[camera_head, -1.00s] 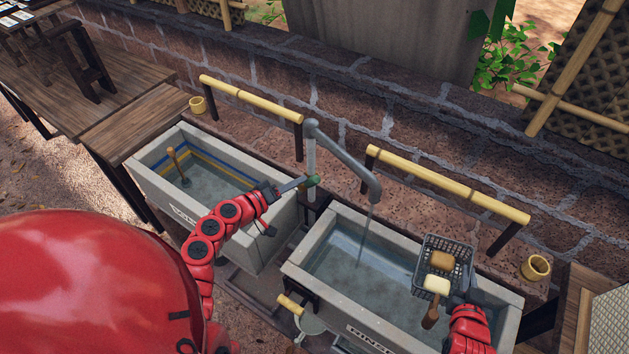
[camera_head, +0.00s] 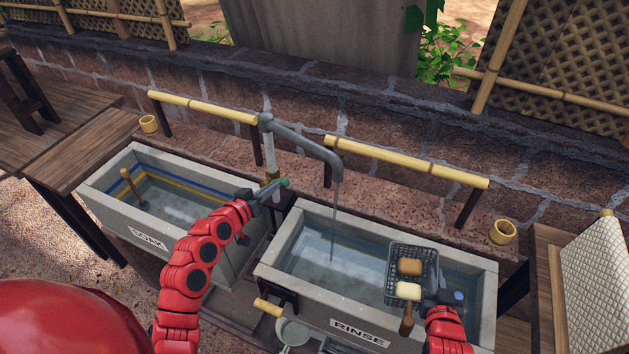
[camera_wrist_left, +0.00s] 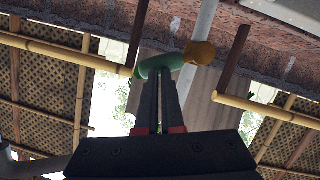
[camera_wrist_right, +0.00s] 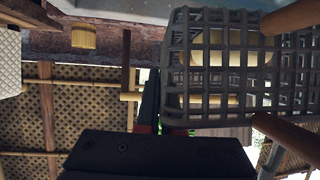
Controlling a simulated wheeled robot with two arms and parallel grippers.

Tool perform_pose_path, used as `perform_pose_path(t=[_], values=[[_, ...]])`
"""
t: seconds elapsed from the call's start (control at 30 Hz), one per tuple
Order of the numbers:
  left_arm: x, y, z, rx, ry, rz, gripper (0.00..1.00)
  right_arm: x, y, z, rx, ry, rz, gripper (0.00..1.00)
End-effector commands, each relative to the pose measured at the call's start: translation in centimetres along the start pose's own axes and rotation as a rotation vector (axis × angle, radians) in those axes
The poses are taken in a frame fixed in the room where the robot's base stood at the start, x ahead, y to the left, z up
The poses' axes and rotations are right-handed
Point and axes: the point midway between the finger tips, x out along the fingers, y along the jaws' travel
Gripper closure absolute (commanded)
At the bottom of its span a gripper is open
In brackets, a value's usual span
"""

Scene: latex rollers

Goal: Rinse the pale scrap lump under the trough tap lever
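The pale scrap lump (camera_head: 408,290) sits beside a browner lump (camera_head: 410,267) in a dark mesh basket (camera_head: 398,253) over the right end of the RINSE trough (camera_head: 462,252). My right gripper (camera_head: 437,296) is at the basket's right side. In the right wrist view the fingers (camera_wrist_right: 160,105) look shut on the basket's wall, partly hidden. My left gripper (camera_head: 275,190) is at the green tap lever (camera_head: 284,184). In the left wrist view its fingertips (camera_wrist_left: 162,78) look closed on the lever (camera_wrist_left: 165,66). Water (camera_head: 334,225) runs from the spout (camera_head: 335,160), left of the basket.
The SOAK trough (camera_head: 100,192) with a wooden-handled tool (camera_head: 130,184) stands at left. Bamboo rails (camera_head: 205,107) run behind both troughs. A wooden handle (camera_head: 407,320) juts from the basket's front. A bamboo cup (camera_head: 502,232) stands at right. Open water lies left of the basket.

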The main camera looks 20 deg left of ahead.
Motion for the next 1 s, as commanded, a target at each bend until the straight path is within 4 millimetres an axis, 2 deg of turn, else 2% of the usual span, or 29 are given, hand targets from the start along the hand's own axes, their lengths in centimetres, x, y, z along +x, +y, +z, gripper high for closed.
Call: perform_pose_path(t=[0.33, 1.0], values=[[0.31, 0.25, 0.70, 0.106, 0.000, -0.034, 1.00, 0.41, 0.00, 0.92, 0.000, 0.002, 0.000, 1.00], [0.30, 0.31, 0.55, 0.110, 0.002, -0.035, 1.00, 0.39, 0.00, 0.89, 0.000, 0.002, 0.000, 1.00]])
